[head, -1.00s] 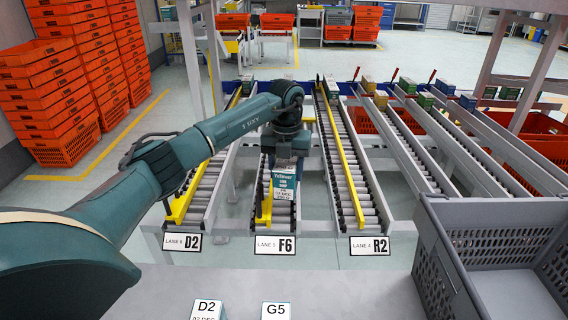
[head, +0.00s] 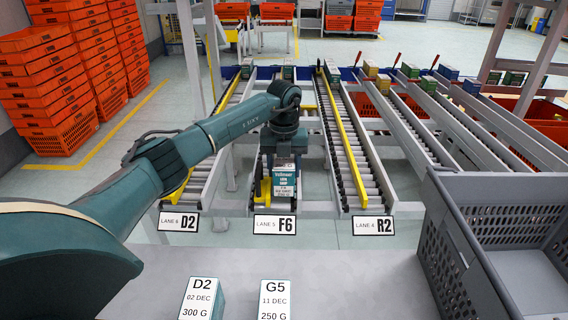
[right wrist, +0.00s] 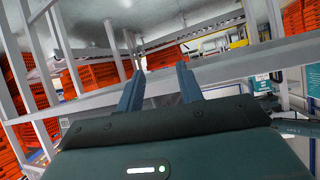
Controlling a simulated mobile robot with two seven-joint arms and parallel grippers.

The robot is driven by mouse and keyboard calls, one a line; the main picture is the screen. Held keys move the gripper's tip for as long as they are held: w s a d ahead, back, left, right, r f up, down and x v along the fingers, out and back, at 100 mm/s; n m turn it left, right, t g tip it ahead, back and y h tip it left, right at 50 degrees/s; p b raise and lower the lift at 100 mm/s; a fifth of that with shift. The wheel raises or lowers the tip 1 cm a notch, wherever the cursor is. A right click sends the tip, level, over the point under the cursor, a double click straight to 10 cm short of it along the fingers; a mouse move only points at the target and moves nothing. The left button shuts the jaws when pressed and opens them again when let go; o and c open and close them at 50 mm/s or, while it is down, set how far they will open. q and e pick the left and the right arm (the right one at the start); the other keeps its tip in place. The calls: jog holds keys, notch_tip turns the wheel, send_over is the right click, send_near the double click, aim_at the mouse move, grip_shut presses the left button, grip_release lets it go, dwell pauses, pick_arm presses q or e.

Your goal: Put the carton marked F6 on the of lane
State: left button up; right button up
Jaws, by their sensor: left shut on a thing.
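The carton (head: 284,184), white and teal with small print, is in my left gripper (head: 285,164) at the front end of lane 5. The gripper is above it and shut on it; the fingers are mostly hidden by the wrist. The sign F6 (head: 275,225) is on the front rail just below the carton. The carton is over or on the rollers; contact is unclear. My right gripper (right wrist: 160,70) shows in the right wrist view with its two fingers apart and nothing between them.
Lane signs D2 (head: 179,222) and R2 (head: 367,226) flank the lane. Cartons D2 (head: 201,298) and G5 (head: 275,299) stand on the near grey surface. A grey crate (head: 440,235) is at the right. Yellow guide rails (head: 345,145) run along lanes. Orange totes (head: 50,90) are stacked left.

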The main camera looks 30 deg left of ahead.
pick_arm(q)
jog(key=shift+f, duration=0.35)
dwell(0.4)
jog(key=o, duration=1.2)
